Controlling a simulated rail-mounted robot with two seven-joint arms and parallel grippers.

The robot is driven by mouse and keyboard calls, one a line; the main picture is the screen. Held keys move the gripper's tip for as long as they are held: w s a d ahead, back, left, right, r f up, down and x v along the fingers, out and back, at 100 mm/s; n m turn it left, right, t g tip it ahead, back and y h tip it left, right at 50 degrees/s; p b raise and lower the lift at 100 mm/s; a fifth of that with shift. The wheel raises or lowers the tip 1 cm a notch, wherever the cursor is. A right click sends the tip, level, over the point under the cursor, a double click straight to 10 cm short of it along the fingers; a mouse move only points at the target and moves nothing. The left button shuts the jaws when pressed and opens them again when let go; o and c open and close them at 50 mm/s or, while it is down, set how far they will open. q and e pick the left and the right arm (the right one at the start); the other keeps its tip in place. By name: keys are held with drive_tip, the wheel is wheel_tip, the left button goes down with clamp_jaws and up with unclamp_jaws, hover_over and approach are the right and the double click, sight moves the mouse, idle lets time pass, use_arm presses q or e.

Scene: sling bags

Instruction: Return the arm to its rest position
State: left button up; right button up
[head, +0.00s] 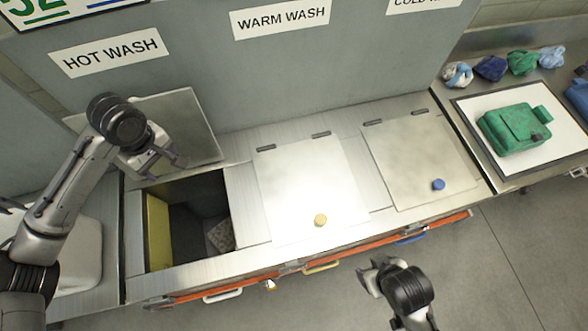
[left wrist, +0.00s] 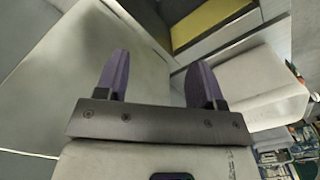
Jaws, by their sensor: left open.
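My left arm comes in from the left in the head view. Its left gripper (head: 168,160) is over the left side of the counter, near the raised lid (head: 195,115) of the hot wash bin. In the left wrist view the left gripper (left wrist: 155,80) has its two purple fingers wide apart with nothing between them. My right gripper (head: 372,272) is at the bottom centre of the head view, in front of the counter. Its fingers are small and partly hidden, so I cannot tell whether they are open.
The hot wash opening (head: 200,215) is uncovered, with a greyish item inside. The warm lid (head: 305,185) with a yellow knob and the cold lid (head: 415,160) with a blue knob are shut. A green bag (head: 515,130) lies on a white mat at right, near several cloth bundles.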

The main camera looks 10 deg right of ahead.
use_arm(q)
drive_tip(key=shift+m, duration=0.3)
drive_tip(key=w+d+r+m+t, duration=0.2)
drive_tip(key=r+m+t, duration=0.4)
drive_tip(key=r+m, duration=0.2)
drive_tip(key=w+d+r+m+t, duration=0.2)
drive_tip(key=r+m+t, duration=0.4)
drive_tip(key=r+m, duration=0.15)
drive_tip(key=s+a+f+n+g, duration=0.2)
drive_tip(key=s+f+n+g, duration=0.45)
drive_tip(key=s+f, duration=2.75)
wheel_tip(320, 180, up, 23)
drive_tip(key=m+g+p, duration=0.1)
drive_tip(key=g+p, duration=0.1)
drive_tip(key=p, duration=2)
drive_tip(key=shift+s+a, duration=0.15)
drive_tip(key=shift+s, duration=0.2)
